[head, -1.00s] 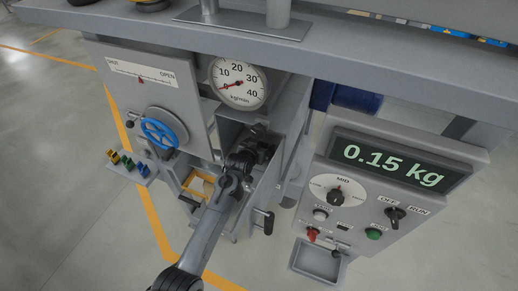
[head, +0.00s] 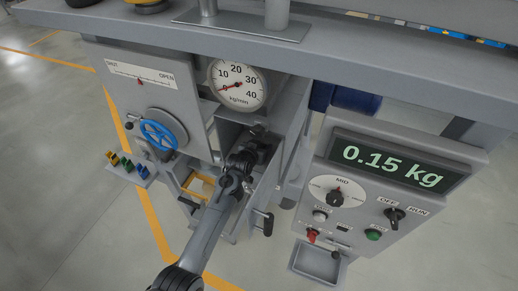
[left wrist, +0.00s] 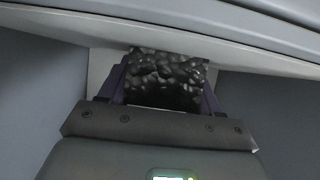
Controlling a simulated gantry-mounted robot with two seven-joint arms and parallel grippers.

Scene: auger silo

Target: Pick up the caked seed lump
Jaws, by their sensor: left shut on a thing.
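The caked seed lump (left wrist: 165,80) is a dark, pebbly clump in the left wrist view. My left gripper (left wrist: 163,88) is shut on it, with a purple-blue finger on each side of the lump. In the head view my left arm reaches into a grey open-fronted housing below the round gauge, and the gripper (head: 258,135) is inside it. The lump is hidden there by my wrist. My right gripper is not in view.
Grey housing walls (head: 290,150) stand close around my left gripper. A blue handwheel (head: 158,134) is to the left. A control panel (head: 365,205) with a display reading 0.15 kg stands to the right. A wooden-edged frame (head: 198,187) lies below left.

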